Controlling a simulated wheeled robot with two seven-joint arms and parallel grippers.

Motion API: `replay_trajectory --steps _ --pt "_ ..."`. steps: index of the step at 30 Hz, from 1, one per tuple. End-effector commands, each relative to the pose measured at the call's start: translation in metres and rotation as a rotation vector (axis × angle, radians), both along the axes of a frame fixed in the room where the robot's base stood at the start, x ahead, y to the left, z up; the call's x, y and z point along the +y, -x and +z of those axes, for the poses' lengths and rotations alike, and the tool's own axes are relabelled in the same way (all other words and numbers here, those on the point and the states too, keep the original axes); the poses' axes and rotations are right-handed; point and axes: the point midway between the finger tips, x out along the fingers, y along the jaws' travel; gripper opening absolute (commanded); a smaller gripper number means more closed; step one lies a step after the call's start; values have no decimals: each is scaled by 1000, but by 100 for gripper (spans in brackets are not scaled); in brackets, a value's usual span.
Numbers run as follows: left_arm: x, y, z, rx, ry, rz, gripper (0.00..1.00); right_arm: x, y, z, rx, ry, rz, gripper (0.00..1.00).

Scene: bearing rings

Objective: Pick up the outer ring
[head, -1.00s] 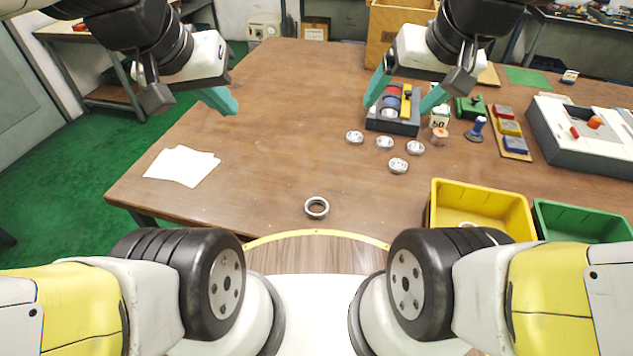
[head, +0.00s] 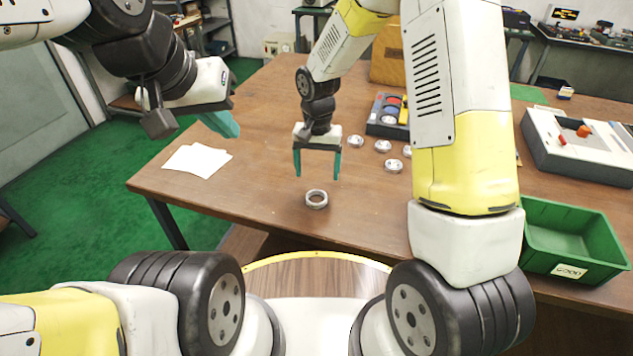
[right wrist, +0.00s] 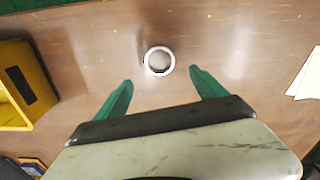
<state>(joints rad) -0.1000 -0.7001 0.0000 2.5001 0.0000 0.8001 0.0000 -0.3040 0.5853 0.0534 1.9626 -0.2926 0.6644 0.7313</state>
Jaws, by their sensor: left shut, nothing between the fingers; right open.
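The outer ring (head: 316,199) is a silvery metal ring lying flat on the wooden table near its front edge. It also shows in the right wrist view (right wrist: 159,61), ahead of and between the two green fingers. My right gripper (head: 317,177) is open and empty, pointing down above the table just behind the ring, not touching it; its fingers also show in the right wrist view (right wrist: 160,88). My left gripper (head: 228,124) is shut and empty, raised over the table's left side.
A green bin (head: 570,237) labelled GOOD stands at the right front. A yellow bin (right wrist: 22,85) shows in the right wrist view. Several small bearings (head: 382,146) lie behind, near a dark tray (head: 384,128). White papers (head: 197,160) lie at left. Table around the ring is clear.

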Motion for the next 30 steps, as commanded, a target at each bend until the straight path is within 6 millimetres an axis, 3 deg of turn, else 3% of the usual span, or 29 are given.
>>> replay_trajectory --steps 18,28,30 --pt "0 0 0 0 0 0 0 2 7 -76 8 5 -1 81" --pt "0 0 0 0 0 0 0 2 6 -84 6 3 -2 81" --pt "0 0 0 0 0 0 0 2 6 -84 6 3 -2 69"
